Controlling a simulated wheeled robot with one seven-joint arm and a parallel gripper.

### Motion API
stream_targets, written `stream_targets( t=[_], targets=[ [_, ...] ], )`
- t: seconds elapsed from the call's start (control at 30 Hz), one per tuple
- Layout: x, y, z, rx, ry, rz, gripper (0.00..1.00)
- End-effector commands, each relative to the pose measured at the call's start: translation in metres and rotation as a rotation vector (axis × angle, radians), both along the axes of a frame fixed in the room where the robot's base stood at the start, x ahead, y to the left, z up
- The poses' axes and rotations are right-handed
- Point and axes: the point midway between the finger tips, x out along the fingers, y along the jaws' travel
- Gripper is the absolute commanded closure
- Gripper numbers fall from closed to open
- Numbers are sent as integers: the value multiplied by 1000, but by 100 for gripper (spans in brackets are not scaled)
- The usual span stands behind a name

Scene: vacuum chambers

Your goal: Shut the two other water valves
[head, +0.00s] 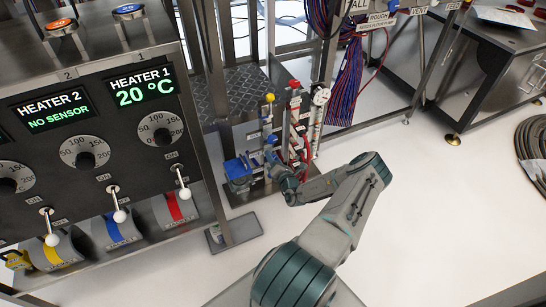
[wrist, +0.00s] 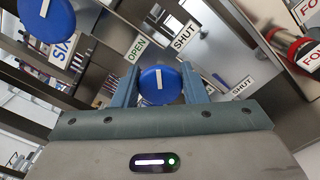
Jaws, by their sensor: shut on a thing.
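In the wrist view a round blue valve knob (wrist: 160,90) with a white line sits between the two fingers of my gripper (wrist: 160,72), which is shut on it. The white line stands nearly upright in the picture. An OPEN label (wrist: 137,47) is up and left of this knob, a SHUT label (wrist: 184,36) up and right. Another SHUT label (wrist: 243,87) lies to the right. A second blue knob (wrist: 45,18) with a white line is at the upper left, clear of my gripper. In the head view my arm reaches the valve stand; the gripped knob cannot be made out there.
The stand carries a yellow knob (head: 269,98), a red knob (head: 294,84) and a white round part (head: 320,95). A heater panel (head: 110,125) with dials and levers fills the left. A coiled hose (head: 532,148) lies far right. White floor around my arm is clear.

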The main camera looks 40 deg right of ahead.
Motion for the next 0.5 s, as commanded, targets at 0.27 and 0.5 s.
stream_targets(
  t=[0.27, 0.5],
  targets=[
    [-1, 1, -2, 255, -59, 0, 84],
    [-1, 1, -3, 456, -107, 0, 84]
  ],
)
